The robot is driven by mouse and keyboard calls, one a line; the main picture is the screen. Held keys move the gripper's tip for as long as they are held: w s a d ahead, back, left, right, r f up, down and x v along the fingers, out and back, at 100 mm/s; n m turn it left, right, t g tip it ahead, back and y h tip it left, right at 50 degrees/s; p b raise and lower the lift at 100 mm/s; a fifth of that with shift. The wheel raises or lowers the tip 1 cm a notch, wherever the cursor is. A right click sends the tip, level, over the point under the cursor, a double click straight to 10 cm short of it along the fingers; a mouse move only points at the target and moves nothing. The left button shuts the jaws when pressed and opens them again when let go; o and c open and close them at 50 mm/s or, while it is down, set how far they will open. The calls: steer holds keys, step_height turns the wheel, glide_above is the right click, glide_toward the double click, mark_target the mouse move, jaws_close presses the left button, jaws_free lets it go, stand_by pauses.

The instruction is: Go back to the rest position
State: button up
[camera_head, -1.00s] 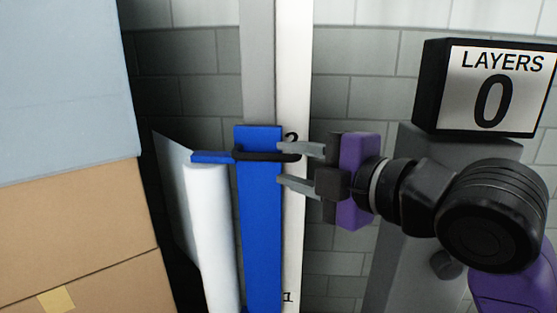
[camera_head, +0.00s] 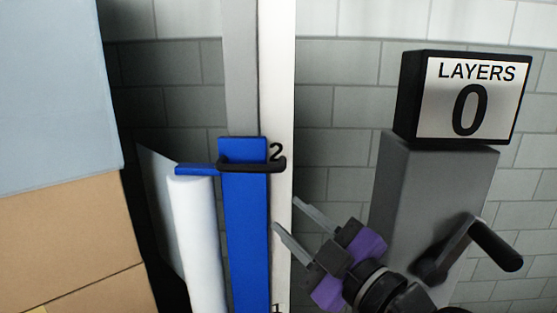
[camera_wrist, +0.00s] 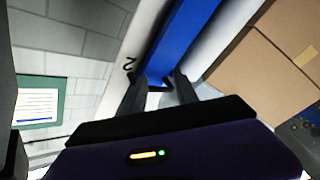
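My gripper (camera_head: 284,214) is open and empty in the head view, below and right of the black handle (camera_head: 252,164). Its two grey fingers point up and left, apart from the handle. The handle is fixed across the top of a blue carriage (camera_head: 244,225) on a grey post. The handle is level with the mark 2 on the white scale strip (camera_head: 281,70). In the wrist view the two fingers (camera_wrist: 158,82) are spread, with the blue carriage (camera_wrist: 180,38) beyond them. A white film roll (camera_head: 196,245) hangs beside the carriage.
Stacked boxes (camera_head: 70,235) with a pale blue top part (camera_head: 55,90) stand at the left. At the right, a grey pillar (camera_head: 420,185) carries a sign (camera_head: 465,97) reading LAYERS 0 and a black crank (camera_head: 480,245). A grey block wall is behind.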

steer(key=s+d+f+m+h, duration=0.3)
steer(key=s+d+f+m, duration=0.15)
steer(key=s+f, duration=0.4)
steer(key=s+d+f+m+h, duration=0.4)
steer(key=s+f+m, duration=0.25)
steer(key=f, duration=0.25)
steer(key=s+d+f+m+h, duration=0.3)
steer(key=s+d+f+m, duration=0.15)
steer(key=s+f, duration=0.45)
steer(key=s+d+g+h, duration=0.1)
steer(key=s+d, duration=0.3)
steer(key=s, duration=1.1)
step_height(320, 180, up, 13)
steer(key=p, duration=1.3)
steer(key=shift+d, duration=0.15)
